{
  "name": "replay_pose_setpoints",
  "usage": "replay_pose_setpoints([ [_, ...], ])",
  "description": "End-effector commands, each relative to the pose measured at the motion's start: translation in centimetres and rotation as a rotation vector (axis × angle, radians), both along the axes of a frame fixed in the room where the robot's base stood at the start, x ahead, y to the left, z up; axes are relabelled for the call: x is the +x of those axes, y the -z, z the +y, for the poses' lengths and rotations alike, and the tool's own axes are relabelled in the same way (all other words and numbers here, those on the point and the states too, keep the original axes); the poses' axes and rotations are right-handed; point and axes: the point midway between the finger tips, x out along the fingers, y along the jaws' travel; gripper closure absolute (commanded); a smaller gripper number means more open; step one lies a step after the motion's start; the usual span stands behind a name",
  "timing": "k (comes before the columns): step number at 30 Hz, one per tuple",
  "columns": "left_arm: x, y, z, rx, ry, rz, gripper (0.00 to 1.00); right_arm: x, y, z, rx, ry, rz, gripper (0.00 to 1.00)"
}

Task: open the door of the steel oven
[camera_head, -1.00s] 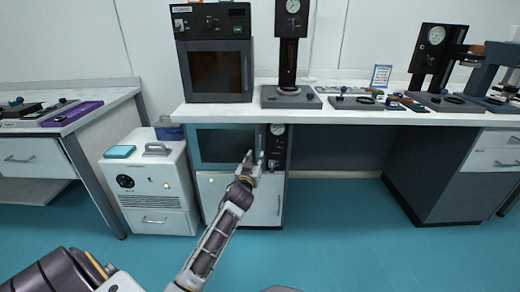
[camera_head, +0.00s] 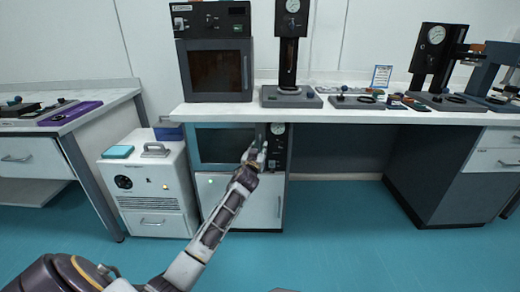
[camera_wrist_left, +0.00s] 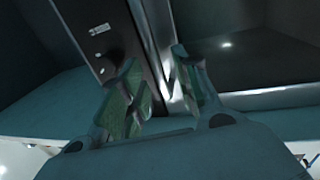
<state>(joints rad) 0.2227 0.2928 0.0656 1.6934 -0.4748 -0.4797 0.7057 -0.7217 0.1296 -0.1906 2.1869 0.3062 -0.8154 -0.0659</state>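The steel oven (camera_head: 225,145) is set under the middle bench, with a dark glass door and a control panel with a dial (camera_head: 278,140) to the right of it. The door looks shut. My left gripper (camera_head: 254,155) is in front of the door's right edge. In the left wrist view the gripper (camera_wrist_left: 162,88) is open, its green-padded fingers spread apart. A narrow upright bar, apparently the door handle (camera_wrist_left: 168,65), shows between and beyond the fingers. Contact with it cannot be told. My right gripper is not in view.
A second dark oven (camera_head: 215,72) stands on the bench (camera_head: 330,115) above. A white cabinet unit (camera_head: 150,185) stands on the floor at the left. The floor (camera_head: 340,230) in front of the benches is clear.

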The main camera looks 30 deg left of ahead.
Motion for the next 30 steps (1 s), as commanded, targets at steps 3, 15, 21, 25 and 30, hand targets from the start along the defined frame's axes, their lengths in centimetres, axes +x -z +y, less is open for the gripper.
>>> replay_pose_setpoints([
  [3, 0.8, 0.1, 0.3, 0.001, 0.0, -0.001, 0.68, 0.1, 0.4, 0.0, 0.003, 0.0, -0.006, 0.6],
  [15, 1.9, 0.0, 0.7, 0.0, 0.0, -0.001, 0.68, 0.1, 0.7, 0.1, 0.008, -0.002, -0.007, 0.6],
  [21, 1.9, 0.0, 0.7, 0.0, 0.0, 0.0, 0.68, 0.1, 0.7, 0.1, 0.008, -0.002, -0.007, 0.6],
  [25, 1.9, 0.0, 0.7, 0.0, 0.0, 0.0, 0.84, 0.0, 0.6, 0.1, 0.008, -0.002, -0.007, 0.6],
  [30, 1.9, 0.0, 0.7, 0.0, 0.0, 0.0, 1.0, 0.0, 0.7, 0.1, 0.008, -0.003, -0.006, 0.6],
])
